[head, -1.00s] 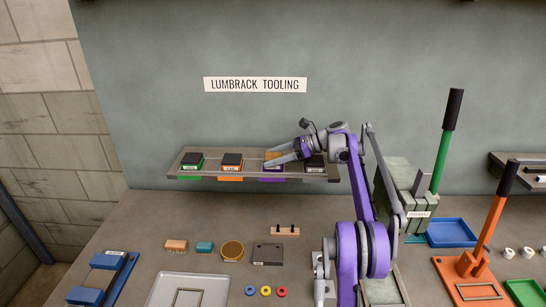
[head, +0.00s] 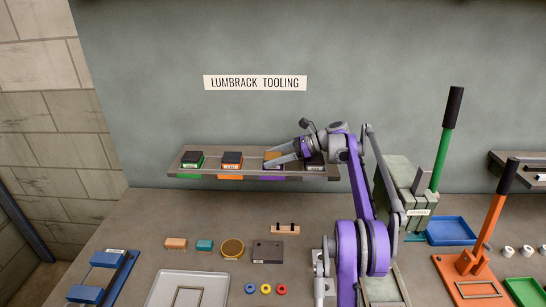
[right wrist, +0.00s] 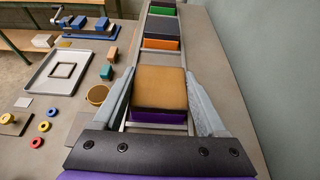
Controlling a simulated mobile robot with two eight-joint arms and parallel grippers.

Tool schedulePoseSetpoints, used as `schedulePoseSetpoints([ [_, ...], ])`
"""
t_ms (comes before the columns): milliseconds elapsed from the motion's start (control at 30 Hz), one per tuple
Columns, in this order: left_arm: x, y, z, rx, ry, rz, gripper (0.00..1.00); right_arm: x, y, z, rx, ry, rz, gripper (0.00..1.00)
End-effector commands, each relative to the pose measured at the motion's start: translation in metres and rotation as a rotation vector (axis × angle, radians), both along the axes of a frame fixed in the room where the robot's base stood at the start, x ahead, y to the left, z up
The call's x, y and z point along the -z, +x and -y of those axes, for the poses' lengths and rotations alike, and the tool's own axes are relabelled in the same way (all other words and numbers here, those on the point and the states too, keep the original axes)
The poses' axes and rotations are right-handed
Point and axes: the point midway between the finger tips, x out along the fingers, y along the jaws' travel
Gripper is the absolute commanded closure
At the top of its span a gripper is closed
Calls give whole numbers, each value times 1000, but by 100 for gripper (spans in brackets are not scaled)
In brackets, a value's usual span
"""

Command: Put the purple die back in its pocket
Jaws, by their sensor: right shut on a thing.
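The purple die (right wrist: 160,115) has a tan top and a purple body. My right gripper (right wrist: 160,95) is shut on it, one finger along each side. In the head view the die (head: 273,154) is at the wall rack (head: 217,175), above the purple tab (head: 271,178). Its pocket is hidden under the die and fingers. I cannot tell whether the die touches the rack floor. My left gripper is not in view.
The green die (head: 192,159) and orange die (head: 231,159) sit left of it on the rack. A dark die (head: 315,160) is to the right, partly behind my gripper. The green-handled press (head: 447,140) stands right of my arm.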

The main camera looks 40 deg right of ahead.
Motion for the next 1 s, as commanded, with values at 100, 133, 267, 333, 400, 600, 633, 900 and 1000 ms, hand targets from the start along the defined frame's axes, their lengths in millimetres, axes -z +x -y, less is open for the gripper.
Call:
schedulePoseSetpoints([
  [100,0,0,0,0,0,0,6,0,0,0,-1,1,0,100],
  [133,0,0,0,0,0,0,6,0,0,0,-1,1,0,100],
  [267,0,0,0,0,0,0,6,0,0,0,-1,1,0,100],
  [333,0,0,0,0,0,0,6,0,0,0,-1,1,0,100],
  [400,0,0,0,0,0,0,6,0,0,0,-1,1,0,100],
  [600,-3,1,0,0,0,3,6,1,0,0,-1,0,0,100],
  [633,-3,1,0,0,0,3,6,1,0,0,-1,0,0,100],
  [900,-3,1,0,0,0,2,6,2,0,0,-1,0,0,100],
  [1000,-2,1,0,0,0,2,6,2,0,0,-1,-1,-1,18],
])
